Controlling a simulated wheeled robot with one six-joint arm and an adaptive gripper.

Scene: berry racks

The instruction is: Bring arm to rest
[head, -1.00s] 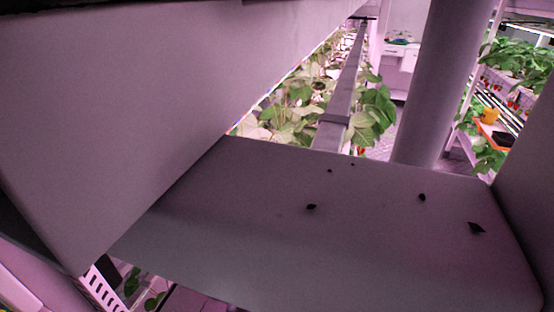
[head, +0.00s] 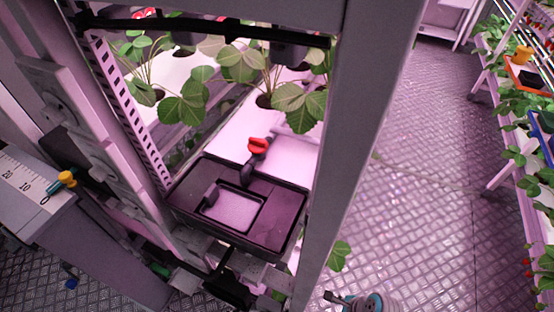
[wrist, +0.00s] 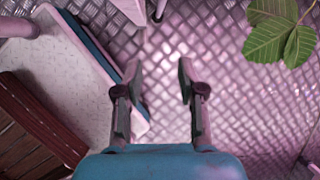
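My gripper (wrist: 159,82) is open in the wrist view. Its two dark fingers stand apart with only the patterned metal floor (wrist: 160,45) showing between them, so it is empty. In the head view a small part of my arm shows at the bottom edge, right of the rack post. The rest of the arm is cut off by the frame.
A rack post (head: 362,130) stands in the middle. Left of it are a black tray (head: 285,222) with a red-topped tap, and strawberry plants (head: 298,100). A ruler-marked grey box (head: 50,215) is at far left. The aisle floor (head: 440,170) at right is clear.

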